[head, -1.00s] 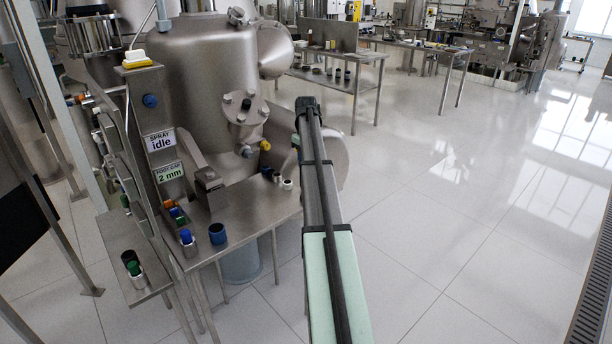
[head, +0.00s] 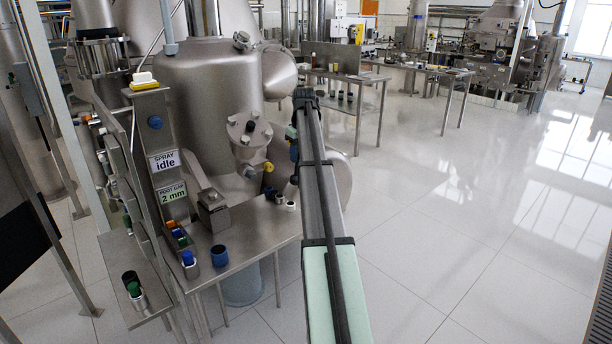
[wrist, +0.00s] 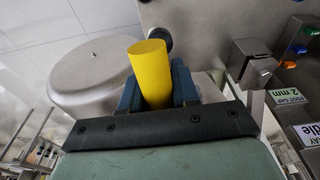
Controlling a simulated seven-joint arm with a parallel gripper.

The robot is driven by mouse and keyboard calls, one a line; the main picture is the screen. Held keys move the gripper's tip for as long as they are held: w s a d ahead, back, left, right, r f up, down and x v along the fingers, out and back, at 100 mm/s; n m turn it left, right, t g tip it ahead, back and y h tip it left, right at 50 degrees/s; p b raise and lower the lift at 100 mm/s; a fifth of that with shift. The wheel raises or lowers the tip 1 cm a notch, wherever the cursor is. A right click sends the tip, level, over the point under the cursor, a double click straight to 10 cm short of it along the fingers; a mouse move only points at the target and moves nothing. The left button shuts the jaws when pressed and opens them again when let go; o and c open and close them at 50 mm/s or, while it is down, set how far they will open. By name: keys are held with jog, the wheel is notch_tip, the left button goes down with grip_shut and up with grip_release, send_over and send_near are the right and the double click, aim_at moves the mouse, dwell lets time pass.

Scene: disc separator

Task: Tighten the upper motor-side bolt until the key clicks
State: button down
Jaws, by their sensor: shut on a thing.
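My gripper (wrist: 158,92) is shut on the yellow key (wrist: 151,70); its blue fingers press on both sides. In the wrist view a dark round part (wrist: 160,38) shows just behind the key's top; I cannot tell whether they touch. In the head view my gripper (head: 293,147) is largely hidden behind my arm, at the right of the flange (head: 249,127) with its several bolts. The motor-like grey drum (wrist: 95,72) is left of the key in the wrist view. I cannot make out which bolt is the upper motor-side one.
A gap sign (head: 172,191) reads 2 mm and a spray sign (head: 164,161) reads idle. A steel table (head: 245,238) holds several small cups, with a blue cup (head: 219,255) near its front. The floor at right is clear.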

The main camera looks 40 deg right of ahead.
jog(key=w+a+r+t, duration=0.1)
jog(key=w+r, duration=0.3)
jog(key=r, duration=0.4)
jog(key=w+r+t, duration=0.1)
jog(key=w+r, duration=0.3)
jog(key=r, duration=0.5)
jog(key=w+a+r+t, duration=0.1)
jog(key=w+r+t, duration=0.1)
jog(key=w+r, duration=0.3)
jog(key=shift+a+r, duration=0.3)
jog(key=shift+r, duration=1.7)
jog(key=shift+w+f, duration=0.1)
jog(key=shift+w, duration=0.05)
jog(key=shift+x, duration=2.15)
jog(key=n, duration=1)
